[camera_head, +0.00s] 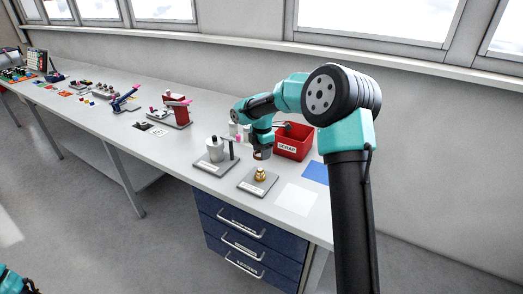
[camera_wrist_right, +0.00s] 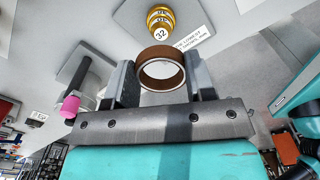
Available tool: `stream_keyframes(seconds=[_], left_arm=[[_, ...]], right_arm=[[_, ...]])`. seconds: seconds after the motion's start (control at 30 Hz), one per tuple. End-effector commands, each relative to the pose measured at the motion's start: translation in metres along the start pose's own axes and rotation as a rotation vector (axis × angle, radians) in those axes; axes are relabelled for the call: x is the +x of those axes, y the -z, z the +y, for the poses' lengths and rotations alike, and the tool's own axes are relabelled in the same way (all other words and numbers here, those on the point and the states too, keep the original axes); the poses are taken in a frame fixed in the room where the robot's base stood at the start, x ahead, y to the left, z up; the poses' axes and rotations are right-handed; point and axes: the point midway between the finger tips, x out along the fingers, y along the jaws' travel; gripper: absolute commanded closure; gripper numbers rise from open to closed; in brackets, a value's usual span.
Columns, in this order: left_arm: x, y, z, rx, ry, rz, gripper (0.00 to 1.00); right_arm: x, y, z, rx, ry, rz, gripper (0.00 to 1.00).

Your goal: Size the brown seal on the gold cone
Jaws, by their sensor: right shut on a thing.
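My right gripper (camera_head: 260,150) is shut on the brown seal (camera_wrist_right: 160,57), a ring held between its two fingers. In the head view the seal (camera_head: 262,155) shows small and dark under the gripper. The gold cone (camera_head: 260,174) is stepped and stands upright on a grey plate on the bench. In the right wrist view the cone (camera_wrist_right: 160,20) lies just beyond the seal, with a "32" mark showing on it. The seal is apart from the cone, above it and a little behind it in the head view. My left gripper is out of view.
A red scrap bin (camera_head: 293,143) stands just behind the gripper at right. A plate with a grey cylinder (camera_head: 215,150) and a dark post is left of the cone. White (camera_head: 297,199) and blue (camera_head: 316,172) squares lie at right. A red fixture (camera_head: 178,111) stands farther left.

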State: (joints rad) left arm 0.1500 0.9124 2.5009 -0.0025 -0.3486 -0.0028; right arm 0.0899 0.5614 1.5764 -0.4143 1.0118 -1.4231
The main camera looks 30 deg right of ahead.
Motion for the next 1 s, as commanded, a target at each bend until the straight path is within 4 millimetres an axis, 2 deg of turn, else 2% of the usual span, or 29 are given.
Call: stream_keyframes(seconds=[0.53, 1.0], left_arm=[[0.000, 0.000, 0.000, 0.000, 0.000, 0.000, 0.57], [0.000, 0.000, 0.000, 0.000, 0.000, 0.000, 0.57]], right_arm=[[0.045, 0.000, 0.000, -0.001, 0.002, 0.000, 0.73], [0.053, 0.000, 0.000, 0.000, -0.001, 0.000, 0.73]])
